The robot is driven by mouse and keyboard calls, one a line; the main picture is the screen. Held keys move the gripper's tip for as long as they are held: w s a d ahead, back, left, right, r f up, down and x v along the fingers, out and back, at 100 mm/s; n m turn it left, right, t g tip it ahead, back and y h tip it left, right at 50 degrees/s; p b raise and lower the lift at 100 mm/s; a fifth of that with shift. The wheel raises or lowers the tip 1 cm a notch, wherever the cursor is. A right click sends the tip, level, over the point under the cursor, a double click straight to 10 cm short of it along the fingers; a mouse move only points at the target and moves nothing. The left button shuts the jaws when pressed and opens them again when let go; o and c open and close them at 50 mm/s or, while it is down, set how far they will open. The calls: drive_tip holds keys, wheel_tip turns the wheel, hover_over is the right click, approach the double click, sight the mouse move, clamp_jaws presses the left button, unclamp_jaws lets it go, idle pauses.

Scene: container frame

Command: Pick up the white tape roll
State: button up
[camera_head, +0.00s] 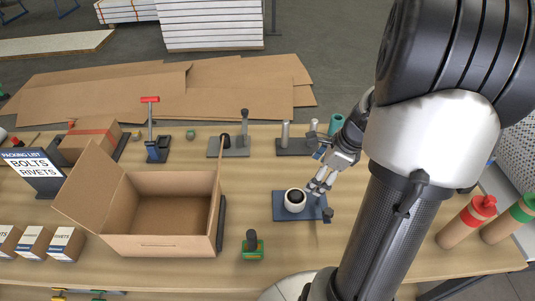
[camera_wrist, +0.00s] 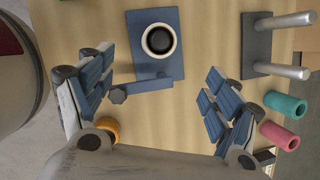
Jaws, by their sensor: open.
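The white tape roll (camera_head: 295,200) has a black centre and sits on a blue base plate (camera_head: 281,212) on the wooden table. In the wrist view the roll (camera_wrist: 147,40) lies on the blue plate (camera_wrist: 173,70) ahead of and between my fingers. My gripper (camera_head: 319,187) is open and empty just right of the roll in the head view, apart from it. In the wrist view its two blue-padded fingers (camera_wrist: 160,95) are spread wide.
An open cardboard box (camera_head: 160,245) stands left of the roll. Behind are grey stands with posts (camera_head: 294,147) and a teal roll (camera_head: 337,124). Bottles with red (camera_head: 463,225) and green caps are at the right.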

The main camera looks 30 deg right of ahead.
drive_tip(key=d+m, duration=0.1)
drive_tip(key=m, duration=0.1)
drive_tip(key=b, duration=0.5)
approach(298, 195)
drive_tip(key=shift+m, duration=0.4)
drive_tip(key=x, duration=0.6)
drive_tip(key=shift+w+d+f, duration=0.15)
drive_tip(key=shift+f, duration=0.05)
drive_tip(key=b+x, duration=0.2)
drive_tip(key=x, duration=0.1)
drive_tip(key=b+x, duration=0.1)
drive_tip(key=x, duration=0.1)
drive_tip(key=shift+a+f+b, duration=0.15)
drive_tip(key=shift+a+b, duration=0.15)
drive_tip(key=shift+b, duration=0.05)
drive_tip(key=shift+c, duration=0.6)
drive_tip(key=c, duration=1)
drive_tip(key=shift+r, duration=0.2)
